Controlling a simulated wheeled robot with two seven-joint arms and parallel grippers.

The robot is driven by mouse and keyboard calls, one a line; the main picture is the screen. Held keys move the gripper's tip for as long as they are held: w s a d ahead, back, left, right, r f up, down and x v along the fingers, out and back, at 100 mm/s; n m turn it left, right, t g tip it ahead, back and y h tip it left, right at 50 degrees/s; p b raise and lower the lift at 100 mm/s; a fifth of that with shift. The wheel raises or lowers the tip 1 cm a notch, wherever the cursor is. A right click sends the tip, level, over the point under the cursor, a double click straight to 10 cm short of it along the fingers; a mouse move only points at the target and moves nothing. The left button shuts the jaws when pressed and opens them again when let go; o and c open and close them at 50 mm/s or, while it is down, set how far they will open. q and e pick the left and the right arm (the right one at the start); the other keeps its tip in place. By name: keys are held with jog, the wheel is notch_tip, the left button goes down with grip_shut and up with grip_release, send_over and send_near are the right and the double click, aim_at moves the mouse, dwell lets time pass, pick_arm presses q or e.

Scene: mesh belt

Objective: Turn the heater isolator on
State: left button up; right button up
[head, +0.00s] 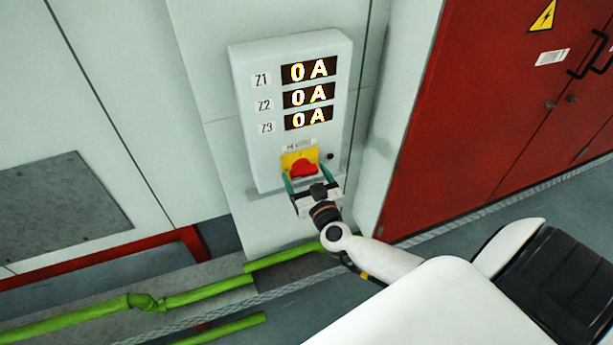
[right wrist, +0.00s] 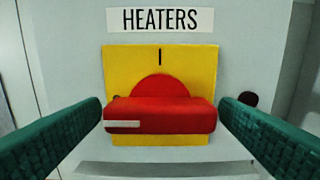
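The heater isolator is a red rotary handle (head: 304,168) on a yellow plate (head: 290,158), low on the grey wall box (head: 252,110). In the right wrist view the red handle (right wrist: 160,116) lies horizontal, with a white mark at its left end. A black mark stands at the top of the yellow plate (right wrist: 125,65), under the "HEATERS" label (right wrist: 160,20). My right gripper (head: 308,180) is in front of the handle. Its green fingers (right wrist: 160,122) are open, one on each side of the handle, with small gaps seeming to show. My left gripper is not in view.
Three displays (head: 308,95) on the box read 0 A, labelled Z1, Z2 and Z3. A small black knob (right wrist: 247,99) is right of the plate. A red cabinet (head: 480,100) stands at right. Green pipes (head: 190,295) run along the floor below.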

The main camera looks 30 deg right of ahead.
jog(key=c, duration=0.8)
jog(key=shift+c, duration=0.2)
jog(key=shift+m, duration=0.3)
jog(key=m+p, duration=0.1)
jog(key=m, duration=0.1)
jog(key=shift+m+p, duration=0.3)
jog(key=shift+p, duration=0.05)
jog(key=m, duration=0.3)
jog(key=shift+m+p, duration=0.3)
jog(key=shift+m, duration=0.1)
jog(key=m, duration=0.5)
jog(key=shift+f, duration=0.1)
jog(key=m+b, duration=0.1)
jog(key=m, duration=0.4)
jog(key=shift+m, duration=0.4)
jog(key=shift+b, duration=0.3)
jog(key=o, duration=1)
